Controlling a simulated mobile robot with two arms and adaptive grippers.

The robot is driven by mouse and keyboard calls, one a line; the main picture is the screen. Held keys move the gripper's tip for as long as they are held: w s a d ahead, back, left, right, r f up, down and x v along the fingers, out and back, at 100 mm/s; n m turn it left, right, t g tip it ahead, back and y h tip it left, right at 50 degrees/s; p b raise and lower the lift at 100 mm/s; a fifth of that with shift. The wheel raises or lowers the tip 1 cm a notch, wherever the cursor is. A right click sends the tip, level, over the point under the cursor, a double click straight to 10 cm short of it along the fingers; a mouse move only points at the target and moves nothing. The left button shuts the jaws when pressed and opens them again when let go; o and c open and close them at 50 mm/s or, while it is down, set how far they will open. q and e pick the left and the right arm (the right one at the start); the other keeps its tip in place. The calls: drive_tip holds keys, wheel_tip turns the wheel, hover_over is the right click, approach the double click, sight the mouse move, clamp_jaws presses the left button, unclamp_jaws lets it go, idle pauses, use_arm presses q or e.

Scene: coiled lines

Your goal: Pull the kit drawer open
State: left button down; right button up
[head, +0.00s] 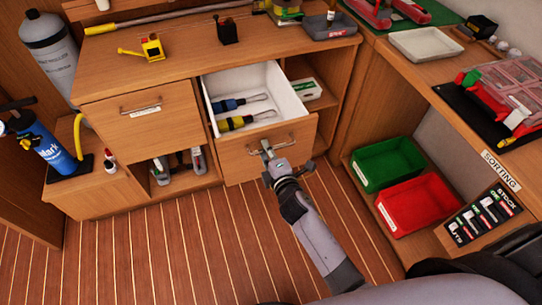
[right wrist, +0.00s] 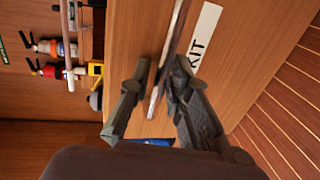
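The kit drawer (head: 268,160) is the right-hand drawer of the wooden cabinet and stands well out. Its white inside shows two tools, one with a blue handle (head: 228,105) and one with a yellow handle (head: 236,123). My right gripper (head: 266,152) is at the drawer's front. In the right wrist view its fingers (right wrist: 163,85) are closed around the metal bar handle (right wrist: 176,35), beside a white label reading KIT (right wrist: 204,36). My left gripper is not in view.
A shut drawer (head: 140,115) is to the left. Green (head: 385,163) and red (head: 415,203) bins stand on a low shelf at right. A blue pump (head: 42,140) and grey cylinder (head: 52,55) are at left. The striped floor before the cabinet is clear.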

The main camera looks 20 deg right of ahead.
drive_tip(key=v, duration=1.1)
drive_tip(key=shift+s, duration=0.35)
drive_tip(key=s+f+m+g, duration=0.2)
drive_tip(key=s+f, duration=0.2)
drive_tip(key=f, duration=0.5)
drive_tip(key=s+f+m+g, duration=0.3)
drive_tip(key=f, duration=0.6)
drive_tip(key=s+f+m+g, duration=0.2)
drive_tip(key=s+f, duration=0.2)
drive_tip(key=f, duration=0.6)
drive_tip(key=s+d+f+m+g, duration=0.2)
drive_tip(key=s+f, duration=0.3)
drive_tip(key=s, duration=0.3)
drive_tip(key=s+d+f+m+g, duration=0.3)
drive_tip(key=s+f, duration=0.3)
drive_tip(key=s, duration=0.3)
drive_tip(key=s+d+f+m+g, duration=0.2)
drive_tip(key=s+f+m, duration=0.2)
drive_tip(key=s, duration=0.5)
drive_tip(key=shift+s+d+f+g+h, duration=0.25)
drive_tip(key=shift+d+f+g+h, duration=0.1)
drive_tip(key=shift+f, duration=0.5)
